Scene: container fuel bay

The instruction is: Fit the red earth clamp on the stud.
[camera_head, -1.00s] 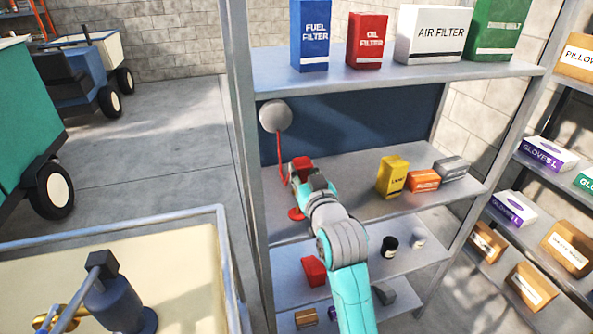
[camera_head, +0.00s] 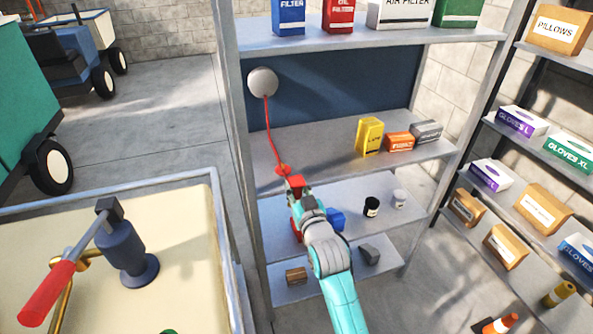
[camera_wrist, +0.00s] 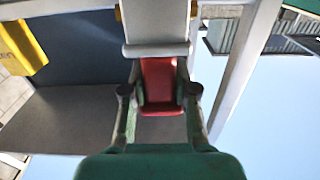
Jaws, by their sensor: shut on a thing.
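The red earth clamp (camera_head: 295,181) is in the jaws of my gripper (camera_head: 298,190), in front of the middle shelf's edge in the head view. In the wrist view, the red clamp (camera_wrist: 160,85) sits between the two fingers of my gripper (camera_wrist: 160,98), which are shut on it. A thin red cable (camera_head: 270,125) runs down from a round grey reel (camera_head: 262,82) towards the clamp. I cannot make out the stud in either view.
The middle shelf (camera_head: 320,137) holds a yellow box (camera_head: 369,136), an orange box (camera_head: 399,142) and a grey box (camera_head: 426,132). Lower shelves hold small items, partly behind my arm. A pale-topped bench with a pump (camera_head: 125,250) stands at left. Floor is clear between bench and carts.

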